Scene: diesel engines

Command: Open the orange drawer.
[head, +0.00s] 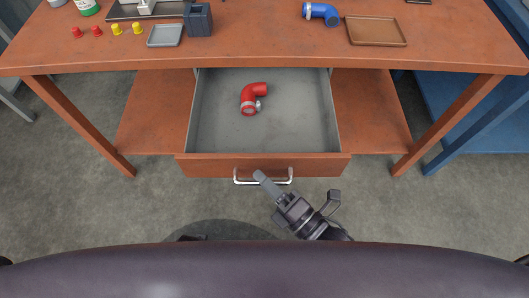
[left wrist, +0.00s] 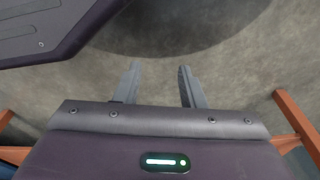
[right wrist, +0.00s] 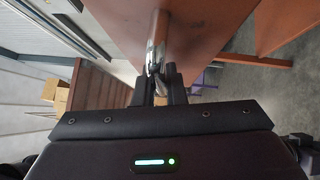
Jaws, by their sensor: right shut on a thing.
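The orange drawer (head: 330,165) under the workbench is pulled out, and its grey inside shows. A red pipe elbow (head: 248,97) with a metal clamp lies in it. The drawer's silver bar handle (head: 240,181) is on its front. My right gripper (head: 262,178) is at the handle, and in the right wrist view its fingers (right wrist: 160,80) are shut on the handle (right wrist: 155,52). My left gripper (left wrist: 158,80) shows only in the left wrist view; its fingers are apart with nothing between them, above the grey floor.
The orange workbench top (head: 250,50) overhangs the drawer. On it are a blue pipe elbow (head: 321,13), a brown tray (head: 376,31), a small grey tray (head: 165,35), a dark bin (head: 198,20) and red and yellow caps. A blue bench (head: 450,110) stands at right.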

